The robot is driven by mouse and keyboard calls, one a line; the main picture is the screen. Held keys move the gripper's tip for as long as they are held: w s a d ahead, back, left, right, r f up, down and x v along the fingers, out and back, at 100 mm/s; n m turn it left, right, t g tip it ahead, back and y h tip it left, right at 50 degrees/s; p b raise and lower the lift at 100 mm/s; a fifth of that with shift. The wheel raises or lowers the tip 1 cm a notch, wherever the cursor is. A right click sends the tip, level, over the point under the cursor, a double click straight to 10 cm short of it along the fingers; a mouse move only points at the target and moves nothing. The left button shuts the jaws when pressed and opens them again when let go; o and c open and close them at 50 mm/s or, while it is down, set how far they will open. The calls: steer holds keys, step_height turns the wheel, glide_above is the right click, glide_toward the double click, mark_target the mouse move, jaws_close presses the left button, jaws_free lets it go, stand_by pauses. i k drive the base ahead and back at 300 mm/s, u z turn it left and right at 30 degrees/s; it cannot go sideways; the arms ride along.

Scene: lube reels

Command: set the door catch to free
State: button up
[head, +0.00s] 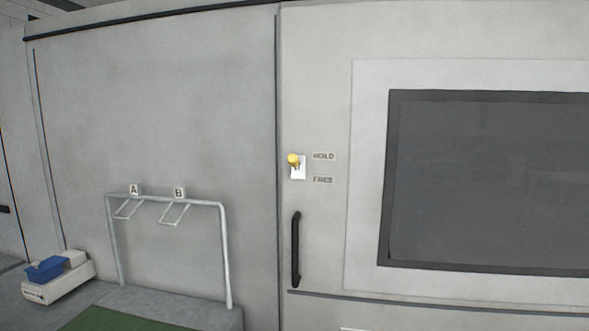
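The door catch (293,159) is a small lever with a yellow knob on a white plate, mounted on the pale grey door (320,100). The knob sits at the upper part of the plate, level with the HOLD label (324,156). The FREE label (322,180) is lower, beside the bottom of the plate. A black vertical door handle (296,250) is below the catch. My gripper is not in view.
A metal rack (223,250) with hooks marked A (135,189) and B (179,192) stands left of the door. A white box with a blue item (46,270) lies at far left. A dark window (490,180) fills the right. A green mat (125,318) is below.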

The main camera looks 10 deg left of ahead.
mark_target(293, 160)
steer(key=u, duration=0.1)
steer(key=i, duration=0.55)
steer(key=u, duration=0.7)
steer(key=i, duration=0.6)
steer(key=u, duration=0.4)
